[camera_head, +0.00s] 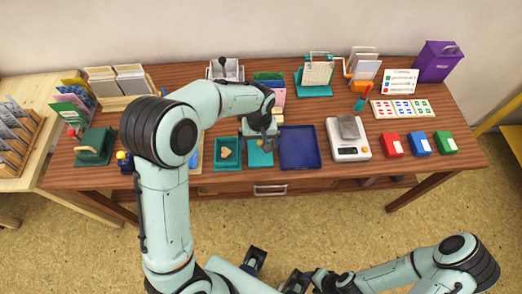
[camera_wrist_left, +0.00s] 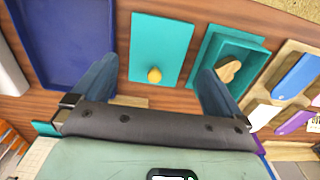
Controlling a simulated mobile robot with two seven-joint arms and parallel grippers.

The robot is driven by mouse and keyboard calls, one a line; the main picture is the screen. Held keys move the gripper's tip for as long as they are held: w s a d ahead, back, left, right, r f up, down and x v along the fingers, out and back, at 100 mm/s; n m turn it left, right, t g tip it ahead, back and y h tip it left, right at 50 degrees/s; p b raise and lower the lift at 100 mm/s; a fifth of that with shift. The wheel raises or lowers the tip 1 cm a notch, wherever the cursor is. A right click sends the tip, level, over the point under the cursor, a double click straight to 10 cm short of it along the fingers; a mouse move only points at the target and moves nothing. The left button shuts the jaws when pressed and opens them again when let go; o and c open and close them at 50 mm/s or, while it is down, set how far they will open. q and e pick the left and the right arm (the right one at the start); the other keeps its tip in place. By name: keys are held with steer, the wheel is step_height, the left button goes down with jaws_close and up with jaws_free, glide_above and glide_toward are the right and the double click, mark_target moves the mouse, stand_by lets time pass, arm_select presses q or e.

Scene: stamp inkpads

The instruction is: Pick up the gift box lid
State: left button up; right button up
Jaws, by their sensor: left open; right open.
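The gift box lid (camera_head: 259,159) is a flat teal square with a small round yellow knob. It lies on the table beside the open teal gift box (camera_head: 227,165), which has a wooden heart in it. The lid also shows in the left wrist view (camera_wrist_left: 160,38), with the box (camera_wrist_left: 229,48) to its right. My left gripper (camera_head: 262,139) is open and empty above the lid, and in the wrist view its fingers (camera_wrist_left: 157,68) stand on either side of the knob. My right gripper (camera_head: 297,281) is low at the front, away from the table, apparently empty.
A dark blue tray (camera_head: 299,148) lies just right of the lid. A white scale (camera_head: 348,152) and red, blue and green inkpads stand further right. In the wrist view, a wooden rack (camera_wrist_left: 290,75) with coloured pieces is beyond the box.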

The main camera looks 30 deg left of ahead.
mark_target(260, 153)
arm_select(q)
steer(key=f, duration=0.6)
steer(key=shift+w+f, duration=0.2)
steer(key=shift+c, duration=0.3)
steer(key=c, duration=0.7)
